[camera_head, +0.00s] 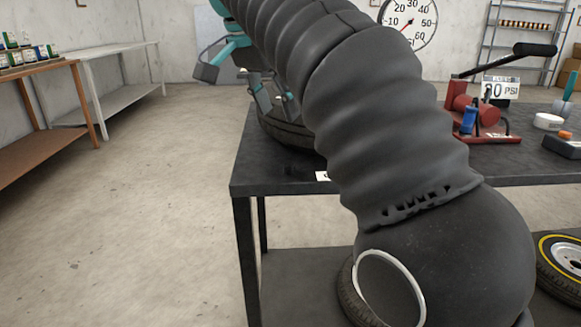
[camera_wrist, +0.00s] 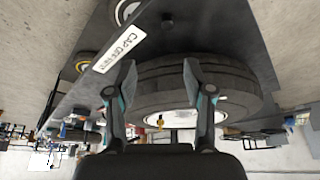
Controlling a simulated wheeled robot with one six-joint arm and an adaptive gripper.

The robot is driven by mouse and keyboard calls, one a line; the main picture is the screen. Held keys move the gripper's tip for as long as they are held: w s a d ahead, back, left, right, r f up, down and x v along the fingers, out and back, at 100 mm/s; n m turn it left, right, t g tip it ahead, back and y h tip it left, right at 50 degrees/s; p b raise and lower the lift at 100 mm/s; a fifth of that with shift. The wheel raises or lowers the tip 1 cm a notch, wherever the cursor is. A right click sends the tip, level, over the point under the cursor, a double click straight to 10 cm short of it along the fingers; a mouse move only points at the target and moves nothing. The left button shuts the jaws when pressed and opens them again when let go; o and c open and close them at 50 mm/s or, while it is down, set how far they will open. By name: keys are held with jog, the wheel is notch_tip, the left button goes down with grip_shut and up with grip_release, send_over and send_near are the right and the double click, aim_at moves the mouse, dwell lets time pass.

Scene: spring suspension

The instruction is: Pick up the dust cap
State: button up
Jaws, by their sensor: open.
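In the wrist view, a small yellow piece (camera_wrist: 160,121) shows by the pale wheel rim, between my fingers; it may be the dust cap on the valve, but it is too small to be sure. The wheel's black tyre (camera_wrist: 205,78) lies flat on the dark table, and it also shows in the head view (camera_head: 290,135), partly behind my arm. My gripper (camera_wrist: 158,68) is open and empty, with its fingers apart over the tyre. In the head view, my gripper (camera_head: 274,108) is above the tyre, partly covered by my arm.
A white label (camera_wrist: 120,48) with "CAP" lettering lies near the table edge, with a small dark piece (camera_wrist: 167,20) near it. A red pump (camera_head: 480,118) stands on the table (camera_head: 250,165) at the right. Another wheel (camera_head: 562,262) is below. Floor at left is clear.

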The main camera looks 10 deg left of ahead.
jog(key=a, duration=0.2)
send_over(289, 163)
jog(key=s+a, duration=0.2)
jog(key=shift+m, duration=0.3)
jog(key=f, duration=0.7)
jog(key=shift+s+d+f, duration=0.2)
jog(key=shift+f, duration=0.05)
jog(key=shift+d+x, duration=0.2)
jog(key=shift+x, duration=2.45)
jog(key=shift+w+r, duration=0.1)
jog(key=shift+w, duration=0.1)
jog(key=c, duration=0.9)
